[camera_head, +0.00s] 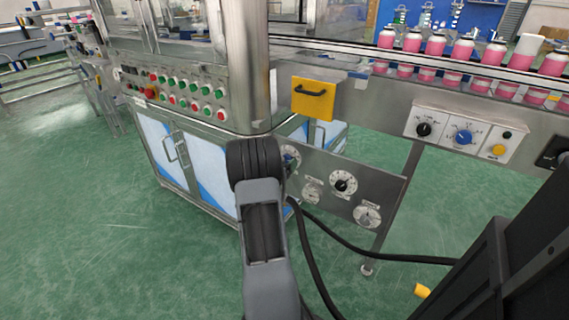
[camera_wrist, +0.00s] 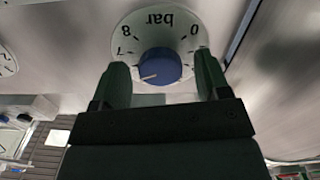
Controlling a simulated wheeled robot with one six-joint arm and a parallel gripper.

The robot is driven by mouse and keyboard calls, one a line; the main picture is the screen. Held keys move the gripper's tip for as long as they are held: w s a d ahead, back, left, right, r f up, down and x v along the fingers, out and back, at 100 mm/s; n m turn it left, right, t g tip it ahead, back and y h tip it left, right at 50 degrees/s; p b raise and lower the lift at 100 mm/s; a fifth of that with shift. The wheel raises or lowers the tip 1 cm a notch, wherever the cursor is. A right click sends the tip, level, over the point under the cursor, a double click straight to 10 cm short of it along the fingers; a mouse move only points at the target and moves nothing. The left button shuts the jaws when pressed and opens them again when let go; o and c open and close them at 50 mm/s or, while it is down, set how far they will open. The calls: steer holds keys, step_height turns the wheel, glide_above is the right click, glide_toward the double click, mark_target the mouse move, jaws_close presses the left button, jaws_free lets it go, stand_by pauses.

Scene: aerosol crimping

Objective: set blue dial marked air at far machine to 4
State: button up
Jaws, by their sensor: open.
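In the wrist view a blue dial (camera_wrist: 160,65) sits on a round white scale plate (camera_wrist: 155,22) marked "bar". The scale shows upside down, with 0, 7 and 8 readable. The dial's white pointer line points to the lower left, past the 7, toward marks hidden by the left finger. My gripper (camera_wrist: 162,78) is open, with one finger on each side of the dial. Contact cannot be told. In the head view a blue dial (camera_head: 290,156) shows partly behind my arm; my gripper is hidden there. No "air" label is readable.
The lower steel panel also carries a black dial (camera_head: 343,183) and grey dials (camera_head: 367,215). Another blue dial (camera_head: 463,136) sits on the conveyor's side at right. A yellow handled plate (camera_head: 312,99) is above the panel. Pink bottles (camera_head: 436,44) line the conveyor. A black cable (camera_head: 365,255) hangs below.

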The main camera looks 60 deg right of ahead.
steer(key=shift+c, duration=0.5)
steer(key=c, duration=0.8)
steer(key=shift+r+n+p, duration=0.1)
steer(key=shift+n+p, duration=0.2)
steer(key=shift+r+n+p, duration=0.1)
steer(key=shift+n+p, duration=0.8)
steer(key=shift+p, duration=0.05)
steer(key=n+p, duration=0.2)
steer(key=n, duration=0.1)
steer(key=shift+n+p, duration=0.3)
steer(key=shift+p, duration=0.1)
steer(key=n+p, duration=0.2)
steer(key=n, duration=0.1)
steer(key=shift+n, duration=0.3)
steer(key=shift+n+p, duration=1.1)
steer(key=shift+n, duration=0.7)
